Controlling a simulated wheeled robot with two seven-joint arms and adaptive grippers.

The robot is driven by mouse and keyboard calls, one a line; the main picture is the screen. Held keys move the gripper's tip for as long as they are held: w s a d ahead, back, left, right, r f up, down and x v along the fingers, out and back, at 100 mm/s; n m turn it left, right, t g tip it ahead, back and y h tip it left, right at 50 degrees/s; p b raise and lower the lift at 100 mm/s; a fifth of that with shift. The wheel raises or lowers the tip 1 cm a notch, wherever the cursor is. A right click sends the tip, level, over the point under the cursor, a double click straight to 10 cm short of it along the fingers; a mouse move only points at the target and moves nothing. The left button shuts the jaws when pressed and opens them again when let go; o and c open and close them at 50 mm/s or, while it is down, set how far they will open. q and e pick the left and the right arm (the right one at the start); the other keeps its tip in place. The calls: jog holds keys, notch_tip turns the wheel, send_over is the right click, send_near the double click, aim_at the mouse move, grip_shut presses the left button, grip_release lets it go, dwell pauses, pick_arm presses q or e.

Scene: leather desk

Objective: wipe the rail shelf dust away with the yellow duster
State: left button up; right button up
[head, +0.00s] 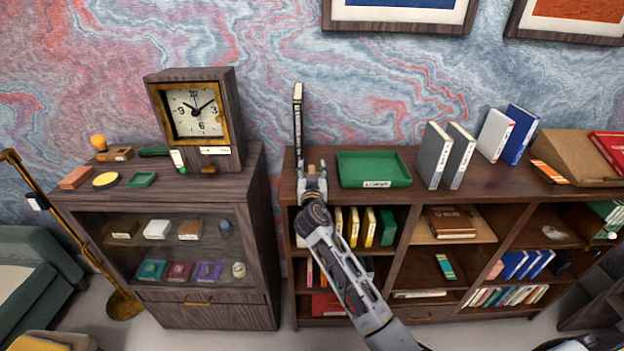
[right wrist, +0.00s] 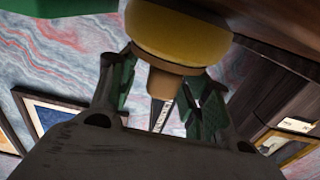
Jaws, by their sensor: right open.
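The yellow duster shows in the right wrist view as a rounded yellow head (right wrist: 180,32) with a short brown handle (right wrist: 164,84). My right gripper (head: 312,180) is at the left end of the bookcase top in the head view. Its fingers are open, one on each side of the handle, with gaps visible. In the head view only a small brown part of the duster (head: 311,168) shows between the fingers. A whitish patch (head: 557,232), perhaps the dust, lies on a shelf in the right part of the bookcase (head: 500,190). My left gripper is not in view.
A green tray (head: 374,182) stands just right of my right gripper. A narrow upright object (head: 298,125) stands behind it. Grey books (head: 433,155) stand farther right. A cabinet with a clock (head: 195,112) is on the left. Books fill several lower compartments.

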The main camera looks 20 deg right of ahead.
aim_at(312, 169)
jog(key=shift+w+d, duration=0.1)
jog(key=shift+w, duration=0.15)
dwell(0.3)
grip_shut()
jog(key=shift+r, duration=0.15)
jog(key=shift+r+b, duration=0.5)
jog(key=shift+r, duration=4.4)
